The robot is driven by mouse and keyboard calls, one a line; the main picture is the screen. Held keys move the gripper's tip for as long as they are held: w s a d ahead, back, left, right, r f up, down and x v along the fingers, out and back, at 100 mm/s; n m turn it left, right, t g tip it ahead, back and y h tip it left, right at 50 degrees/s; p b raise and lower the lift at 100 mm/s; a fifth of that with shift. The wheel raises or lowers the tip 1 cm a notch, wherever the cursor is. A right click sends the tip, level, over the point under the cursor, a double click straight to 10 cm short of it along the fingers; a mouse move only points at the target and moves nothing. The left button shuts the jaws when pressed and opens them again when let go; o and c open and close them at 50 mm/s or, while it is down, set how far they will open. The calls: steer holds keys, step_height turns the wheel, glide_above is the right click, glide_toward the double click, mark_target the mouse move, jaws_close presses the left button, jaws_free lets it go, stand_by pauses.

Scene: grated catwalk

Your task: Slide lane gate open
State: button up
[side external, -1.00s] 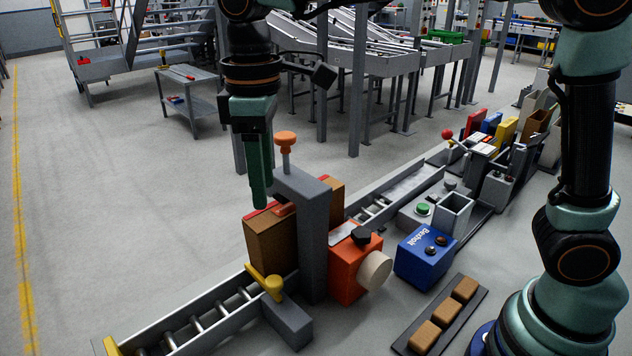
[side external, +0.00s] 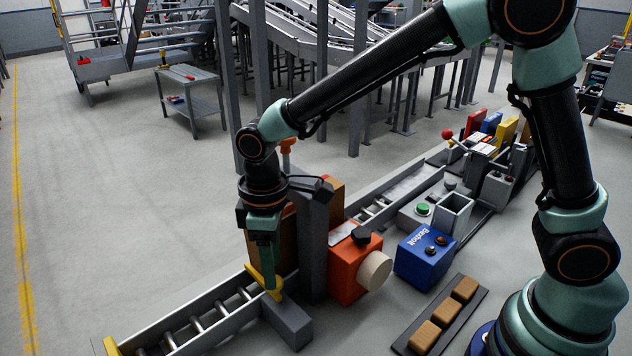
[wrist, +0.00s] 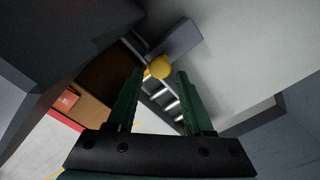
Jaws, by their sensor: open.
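The lane gate is a yellow bar (side external: 253,272) with a round knob, set across the near roller lane (side external: 205,325) beside a grey block (side external: 290,322). My gripper (side external: 270,284) points down at the knob end of the bar and hides much of it in the side view. In the wrist view the yellow knob (wrist: 160,66) shows between and just beyond the open fingertips of my gripper (wrist: 159,76). I cannot tell whether a finger touches it. The rollers lie behind the knob.
A tall grey post (side external: 314,245) stands close to my gripper. Next to it are an orange box (side external: 347,275) with a cream knob and brown cartons (side external: 338,190). A blue button box (side external: 425,257) and a tray of brown blocks (side external: 400,343) are to the right. The floor at left is clear.

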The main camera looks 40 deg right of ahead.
steer(key=shift+f, duration=1.4)
steer(key=shift+c, duration=0.4)
